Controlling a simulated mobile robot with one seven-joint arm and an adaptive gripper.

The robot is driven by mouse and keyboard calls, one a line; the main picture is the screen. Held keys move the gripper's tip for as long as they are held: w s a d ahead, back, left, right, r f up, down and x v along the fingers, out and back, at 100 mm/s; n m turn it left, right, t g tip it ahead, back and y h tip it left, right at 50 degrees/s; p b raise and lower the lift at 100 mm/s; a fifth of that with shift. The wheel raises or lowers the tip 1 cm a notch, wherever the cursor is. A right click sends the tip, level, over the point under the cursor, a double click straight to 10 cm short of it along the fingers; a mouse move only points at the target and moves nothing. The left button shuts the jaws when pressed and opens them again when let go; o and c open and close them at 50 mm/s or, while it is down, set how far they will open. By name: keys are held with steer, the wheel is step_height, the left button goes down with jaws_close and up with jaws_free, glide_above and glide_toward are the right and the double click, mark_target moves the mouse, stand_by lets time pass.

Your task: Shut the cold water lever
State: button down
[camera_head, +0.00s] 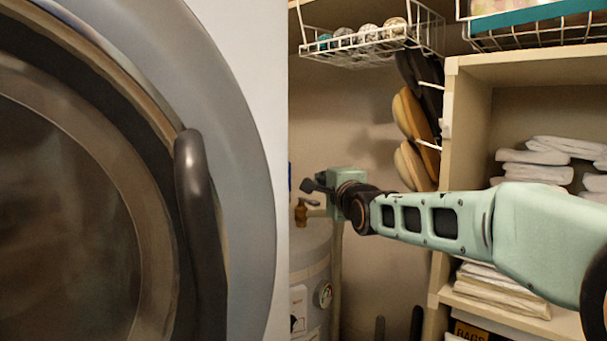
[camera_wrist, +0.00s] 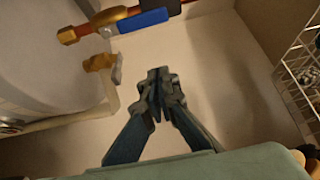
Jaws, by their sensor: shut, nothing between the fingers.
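The blue lever (camera_wrist: 143,21) is at the top of the wrist view, beside a red and brass pipe fitting (camera_wrist: 100,20). It lies roughly along the line of that pipe. My gripper (camera_wrist: 157,76) is shut and empty, with its fingertips below the lever in the picture and apart from it. In the head view my gripper (camera_head: 308,186) is small and dark, near a brass fitting (camera_head: 302,212) above the water tank (camera_head: 310,262). The blue lever cannot be made out in the head view.
The tank (camera_wrist: 40,60) fills the left of the wrist view, with a brass elbow (camera_wrist: 100,62) and pale pipe beside it. A wire rack (camera_wrist: 298,75) is at the right. A large round door (camera_head: 70,190) and towel shelves (camera_head: 465,110) flank my arm.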

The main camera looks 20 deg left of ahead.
steer(key=w+a+p, duration=0.4)
steer(key=a, duration=0.3)
steer(key=shift+a, duration=0.3)
steer(key=shift+w, duration=0.1)
